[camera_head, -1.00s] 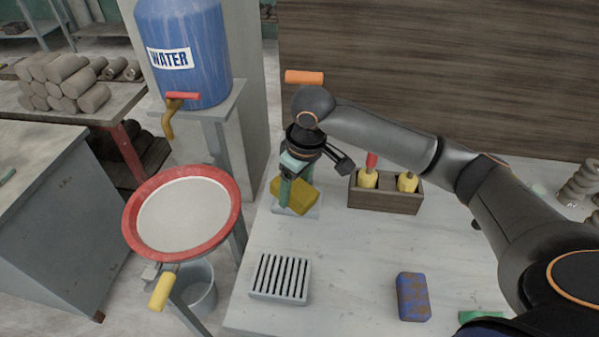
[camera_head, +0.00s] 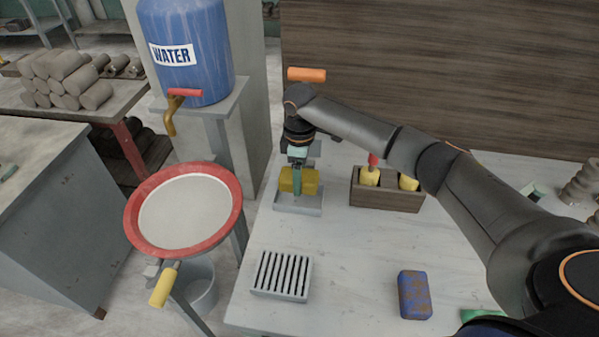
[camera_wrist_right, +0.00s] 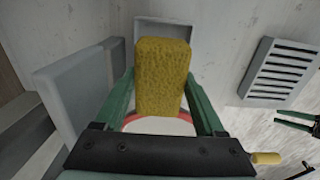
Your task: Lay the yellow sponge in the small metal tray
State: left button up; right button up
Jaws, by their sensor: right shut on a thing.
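The yellow sponge (camera_head: 310,182) is between the fingers of my right gripper (camera_head: 297,184), which is shut on it. In the right wrist view the sponge (camera_wrist_right: 161,76) stands lengthwise between the two green fingers. The small metal tray (camera_head: 300,209) lies on the table at its left back part. In the head view the sponge is over the tray's back part; the gap between them is hard to judge. In the right wrist view a rim of the tray (camera_wrist_right: 147,27) shows behind the sponge.
A grey slotted rack (camera_head: 281,276) and a blue sponge-like block (camera_head: 413,295) lie nearer the front. A red-rimmed basin (camera_head: 132,215) stands left of the table. The table middle is clear.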

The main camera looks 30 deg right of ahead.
aim_at(300, 202)
notch_tip(300, 202, down, 2)
jog(key=b, duration=0.3)
jog(key=shift+f, duration=0.25)
jog(key=shift+f+p, duration=0.15)
jog(key=shift+p, duration=0.15)
jog(key=shift+f, duration=0.75)
jog(key=shift+s+f, duration=0.35)
jog(key=shift+f, duration=0.15)
jog(key=o, duration=1.2)
jog(key=shift+a, duration=0.15)
jog(key=shift+c, duration=0.2)
jog(key=r, duration=1.4)
jog(key=shift+w+d+r, duration=0.1)
jog(key=shift+w+d, duration=0.15)
jog(key=shift+w, duration=0.05)
